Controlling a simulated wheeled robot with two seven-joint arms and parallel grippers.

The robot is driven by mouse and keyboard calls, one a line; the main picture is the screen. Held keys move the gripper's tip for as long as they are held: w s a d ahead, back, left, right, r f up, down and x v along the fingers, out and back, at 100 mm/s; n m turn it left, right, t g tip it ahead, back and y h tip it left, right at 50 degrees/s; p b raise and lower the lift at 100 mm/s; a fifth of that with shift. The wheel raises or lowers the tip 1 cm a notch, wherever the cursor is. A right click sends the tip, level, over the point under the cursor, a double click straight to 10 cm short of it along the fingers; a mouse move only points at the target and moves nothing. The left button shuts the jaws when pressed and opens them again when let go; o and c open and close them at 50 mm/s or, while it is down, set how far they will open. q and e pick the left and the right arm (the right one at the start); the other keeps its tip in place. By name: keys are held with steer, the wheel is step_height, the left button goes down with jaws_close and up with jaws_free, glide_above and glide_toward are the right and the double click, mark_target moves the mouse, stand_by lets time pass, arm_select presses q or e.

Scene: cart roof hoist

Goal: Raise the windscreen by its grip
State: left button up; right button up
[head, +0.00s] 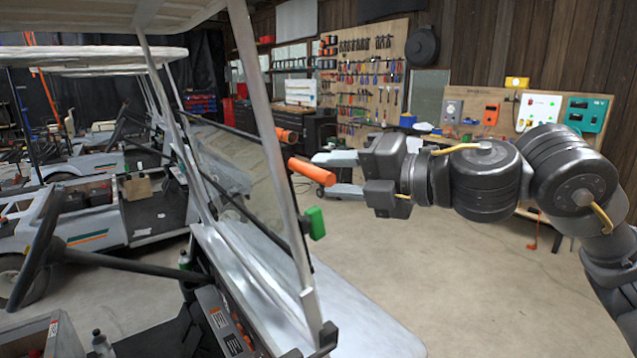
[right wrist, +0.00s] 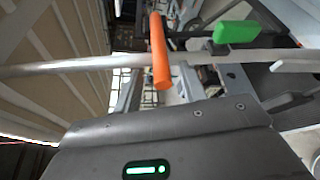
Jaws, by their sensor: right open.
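The windscreen (head: 232,172) is a clear pane in a dark frame between the cart's pale roof posts. An orange grip (head: 308,170) sticks out from the cart toward my right gripper; it also shows in the right wrist view (right wrist: 159,50). A second, shorter orange piece (head: 286,135) sits a little above it. A green knob (head: 316,222) is below the grip, by the post. My right gripper (head: 334,174) is open, its two fingers pointing at the cart. The grip's free end appears between the fingertips; contact cannot be told. My left gripper is not in view.
The cart's roof post (head: 268,130) stands just left of the grip, and its roof (head: 110,20) overhangs above. A steering wheel (head: 38,245) is at left. A workbench with coloured cases (head: 538,112) stands behind my right arm.

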steer(key=b+v, duration=0.2)
steer(key=v, duration=0.5)
steer(key=shift+s, duration=0.15)
